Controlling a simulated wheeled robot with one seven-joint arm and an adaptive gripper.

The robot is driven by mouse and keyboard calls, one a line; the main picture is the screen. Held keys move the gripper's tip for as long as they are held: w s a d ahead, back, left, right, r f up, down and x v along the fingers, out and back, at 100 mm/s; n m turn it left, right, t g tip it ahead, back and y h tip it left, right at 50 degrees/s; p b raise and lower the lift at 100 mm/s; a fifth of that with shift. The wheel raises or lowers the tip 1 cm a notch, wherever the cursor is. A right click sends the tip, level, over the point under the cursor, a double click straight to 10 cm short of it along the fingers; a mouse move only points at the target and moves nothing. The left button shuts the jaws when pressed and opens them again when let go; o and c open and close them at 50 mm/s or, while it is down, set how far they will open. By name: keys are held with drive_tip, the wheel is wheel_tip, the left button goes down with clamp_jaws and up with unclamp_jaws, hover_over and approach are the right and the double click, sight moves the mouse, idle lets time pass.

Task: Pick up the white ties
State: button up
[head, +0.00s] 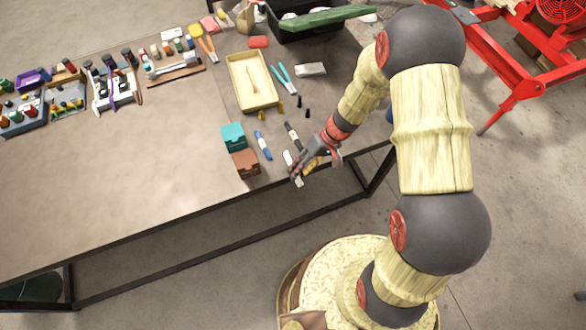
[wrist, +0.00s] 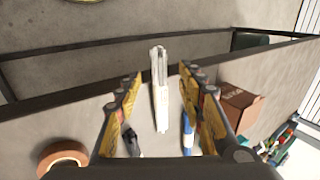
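The white ties (wrist: 161,95) are a narrow pale bundle near the table's front edge, pointing toward that edge in the wrist view. In the head view they show as a white strip (head: 288,158) partly covered by my gripper (head: 299,170). In the wrist view my gripper (wrist: 160,74) is open, with its yellow-padded fingers on either side of the ties. A gap shows between each finger and the ties. I cannot tell how far the fingertips are above the table.
A blue marker (head: 263,145) and a dark marker (head: 292,133) lie close by. A brown box (head: 245,163) and teal box (head: 233,137) stand left. A tape roll (wrist: 62,158) lies at lower left in the wrist view. A beige tray (head: 239,81) sits farther back. The table's left front is clear.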

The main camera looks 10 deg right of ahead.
drive_tip(key=shift+a+f, duration=0.3)
drive_tip(key=shift+f, duration=0.35)
drive_tip(key=shift+c, duration=0.2)
clamp_jaws()
